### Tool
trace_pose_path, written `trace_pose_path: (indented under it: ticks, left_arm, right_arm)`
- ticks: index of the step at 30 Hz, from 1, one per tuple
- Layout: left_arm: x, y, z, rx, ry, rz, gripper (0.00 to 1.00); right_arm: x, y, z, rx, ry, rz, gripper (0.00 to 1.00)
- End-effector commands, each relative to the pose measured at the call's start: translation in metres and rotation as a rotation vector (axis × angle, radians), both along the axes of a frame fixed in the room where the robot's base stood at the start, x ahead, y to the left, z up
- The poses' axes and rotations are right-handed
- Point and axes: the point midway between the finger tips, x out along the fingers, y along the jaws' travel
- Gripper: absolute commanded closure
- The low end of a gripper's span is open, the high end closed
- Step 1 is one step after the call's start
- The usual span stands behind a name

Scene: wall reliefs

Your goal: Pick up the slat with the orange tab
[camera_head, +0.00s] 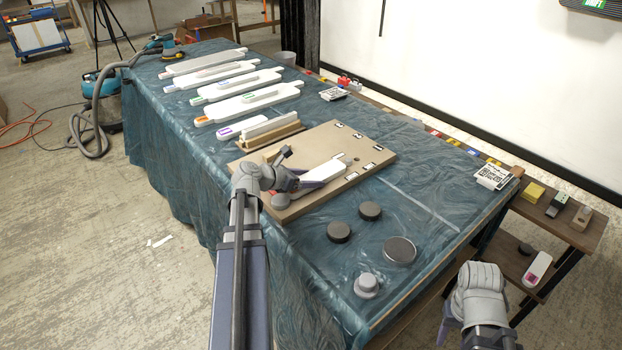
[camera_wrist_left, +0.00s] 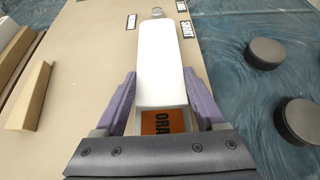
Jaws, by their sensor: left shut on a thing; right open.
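A short white slat (camera_head: 325,170) with an orange tab lies in line with the tan board's surface. My left gripper (camera_head: 306,182) is shut on it, one purple finger on each side, as the left wrist view shows. There the slat (camera_wrist_left: 161,65) points away from me and its orange tab (camera_wrist_left: 163,122), with black letters partly cut off, is nearest the palm. I cannot tell if the slat touches the board. Another long white slat (camera_head: 262,101) in the row behind has an orange end. My right gripper (camera_head: 449,326) is open and empty at the lower right.
The tan board (camera_head: 372,141) carries small black-and-white markers. A wooden rack (camera_head: 268,138) with a white bar stands beside it. Dark discs (camera_head: 399,250) and a grey knobbed piece (camera_head: 367,285) lie nearer on the blue-covered table. A side shelf (camera_head: 575,232) holds small blocks.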

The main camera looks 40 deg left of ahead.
Motion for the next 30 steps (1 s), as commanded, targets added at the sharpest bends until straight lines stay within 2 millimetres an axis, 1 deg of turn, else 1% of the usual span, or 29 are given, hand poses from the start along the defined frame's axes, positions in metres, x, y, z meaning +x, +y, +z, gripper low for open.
trace_pose_path:
  ticks: [5,8,18,21,25,30]
  left_arm:
    - [0.0,0.0,0.013,0.0,-0.001,0.0,0.91]
    - [0.0,0.0,0.025,0.0,-0.001,0.0,0.91]
    - [0.0,0.0,0.078,-0.001,-0.001,0.0,0.91]
    - [0.0,0.0,0.091,-0.001,-0.001,0.0,0.91]
    - [0.0,0.0,0.099,-0.001,-0.001,0.0,0.91]
    - [0.001,-0.001,0.1,-0.001,-0.001,-0.001,0.91]
  right_arm:
    - [0.0,0.0,0.013,0.0,0.0,0.0,0.5]
    - [0.0,0.0,0.025,0.0,0.0,0.0,0.5]
    - [0.0,0.0,0.078,0.0,0.0,0.0,0.5]
    - [0.0,0.0,0.09,0.0,0.0,-0.001,0.5]
    - [0.0,0.0,0.099,0.0,0.0,-0.001,0.5]
    - [0.0,0.0,0.1,0.0,0.0,-0.001,0.5]
